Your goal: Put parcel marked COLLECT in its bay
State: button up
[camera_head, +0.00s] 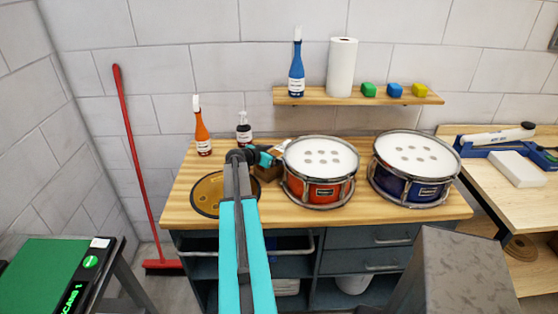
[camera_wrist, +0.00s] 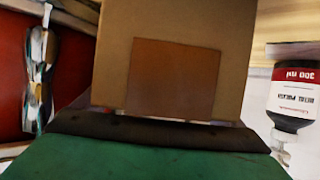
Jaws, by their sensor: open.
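A brown cardboard parcel (camera_head: 267,173) sits on the wooden bench, between the orange-red drum and the round amber disc. My gripper (camera_head: 264,158) is at this parcel, partly covering it. In the wrist view the parcel (camera_wrist: 178,35) fills the upper middle, with a darker brown square on its face. My gripper (camera_wrist: 165,122) shows below it as a green body with a dark edge, close to the parcel. It is open; whether its fingers straddle the parcel I cannot tell. No COLLECT marking is readable, and no bay can be made out.
The orange-red drum (camera_head: 319,190) stands close right of the parcel, with a blue drum (camera_head: 415,190) beyond. A dark bottle (camera_head: 243,130) and an orange bottle (camera_head: 202,135) stand behind. The amber disc (camera_head: 208,192) lies left. A green-topped scan station (camera_head: 40,275) is front left.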

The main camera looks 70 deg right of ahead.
jog(key=shift+c, duration=0.2)
jog(key=c, duration=1.9)
jog(key=shift+w+a+r+b, duration=0.1)
jog(key=shift+w+r+b, duration=0.1)
jog(key=shift+b, duration=0.3)
jog(key=shift+r+b, duration=0.4)
jog(key=shift+r, duration=0.25)
notch_tip(320, 180, up, 6)
jog(key=shift+f+b, duration=0.25)
jog(key=shift+b, duration=0.95)
jog(key=w+a+b, duration=0.2)
jog(key=w+a, duration=0.2)
jog(key=a, duration=0.1)
jog(key=w+a+b, duration=0.2)
jog(key=w+a, duration=0.2)
jog(key=a, duration=0.1)
jog(key=w+a+b, duration=0.2)
jog(key=w+a, duration=0.2)
jog(key=a, duration=0.1)
jog(key=shift+w, duration=0.35)
